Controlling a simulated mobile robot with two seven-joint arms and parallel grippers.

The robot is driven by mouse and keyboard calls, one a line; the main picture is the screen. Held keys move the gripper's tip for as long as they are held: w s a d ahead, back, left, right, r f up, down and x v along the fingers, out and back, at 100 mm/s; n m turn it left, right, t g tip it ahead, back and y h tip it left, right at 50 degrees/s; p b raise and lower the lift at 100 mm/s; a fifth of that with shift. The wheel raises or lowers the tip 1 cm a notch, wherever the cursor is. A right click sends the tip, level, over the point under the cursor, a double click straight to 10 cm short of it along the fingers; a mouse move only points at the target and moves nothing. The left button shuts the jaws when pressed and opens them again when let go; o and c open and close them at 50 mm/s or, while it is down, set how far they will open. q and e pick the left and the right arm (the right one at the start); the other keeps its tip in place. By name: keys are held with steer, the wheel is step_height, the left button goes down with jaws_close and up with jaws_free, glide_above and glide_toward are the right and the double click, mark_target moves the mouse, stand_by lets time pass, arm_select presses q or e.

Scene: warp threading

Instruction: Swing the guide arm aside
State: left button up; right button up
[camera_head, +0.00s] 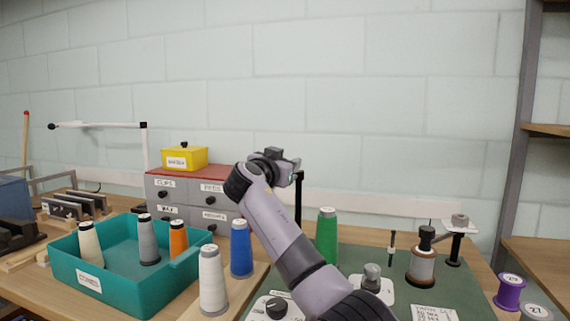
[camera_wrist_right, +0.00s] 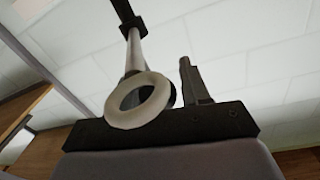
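A white horizontal arm (camera_head: 98,125) with a black knob at its left end is fixed to an upright white post (camera_head: 144,150) at the back left. It looks like the guide arm and points left. In the right wrist view a pale ring (camera_wrist_right: 140,100) on a rod with a black collar shows close to a dark finger (camera_wrist_right: 192,80). I cannot tell whether the fingers touch it. My left gripper is not in view.
A teal tray (camera_head: 125,300) with cones stands front left. A drawer cabinet (camera_head: 180,200) carries a yellow box (camera_head: 184,158). White (camera_head: 213,280), blue (camera_head: 241,250) and green (camera_head: 326,235) cones stand near my right arm. A brown spool (camera_head: 421,265) stands right. A shelf post (camera_head: 515,140) bounds the right.

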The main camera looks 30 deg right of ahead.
steer(key=shift+o, duration=0.4)
steer(key=shift+s+a+f, duration=0.15)
steer(key=shift+s+a, duration=0.15)
steer(key=shift+a, duration=0.1)
steer(key=shift+b+v, duration=0.8)
steer(key=shift+v, duration=2.25)
